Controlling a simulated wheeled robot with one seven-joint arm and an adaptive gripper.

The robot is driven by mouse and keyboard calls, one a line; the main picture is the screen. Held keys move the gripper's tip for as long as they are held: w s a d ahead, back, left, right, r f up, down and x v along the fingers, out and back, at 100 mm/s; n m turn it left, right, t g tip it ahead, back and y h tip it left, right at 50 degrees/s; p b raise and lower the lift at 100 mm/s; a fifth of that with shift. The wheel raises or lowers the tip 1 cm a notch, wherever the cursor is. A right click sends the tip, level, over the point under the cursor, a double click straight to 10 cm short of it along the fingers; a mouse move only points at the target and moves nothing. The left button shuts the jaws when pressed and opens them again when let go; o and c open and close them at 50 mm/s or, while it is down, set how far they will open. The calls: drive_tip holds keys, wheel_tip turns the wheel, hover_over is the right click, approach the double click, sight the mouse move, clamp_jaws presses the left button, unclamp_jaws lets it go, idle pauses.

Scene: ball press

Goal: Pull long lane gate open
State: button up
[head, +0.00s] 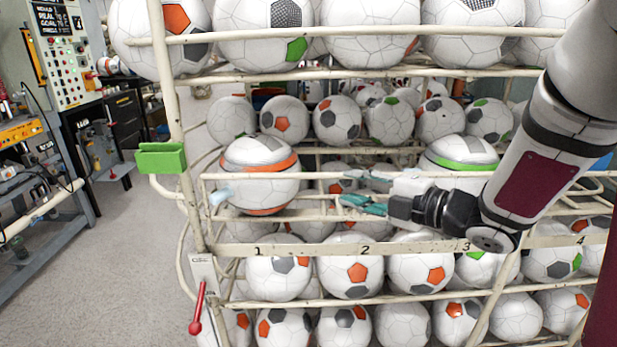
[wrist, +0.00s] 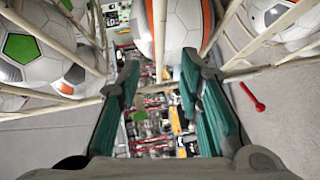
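My gripper (head: 345,188) points left along the middle rack lane, its teal fingers spread with nothing between them. In the wrist view, the two fingers (wrist: 158,75) stand wide apart. An orange-banded ball (head: 260,172) rests on the lane rails left of my fingertips, apart from them; it also shows beyond the fingers at the top of the wrist view (wrist: 172,25). A small pale-blue piece (head: 221,196) sits at the lane's left end, in front of that ball. I cannot tell which bar is the long lane gate. A green-banded ball (head: 460,160) lies behind my wrist.
The cream rack (head: 340,247) holds several balls above and below my arm. A red-handled lever (head: 198,308) hangs at its lower left and a green block (head: 160,157) at its left post. Open floor (head: 120,275) lies left, before a grey workbench (head: 50,215).

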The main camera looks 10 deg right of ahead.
sight(314, 177)
drive_tip(key=x, duration=1.2)
drive_tip(key=shift+w+a, duration=0.1)
drive_tip(key=shift+w, duration=0.05)
clamp_jaws()
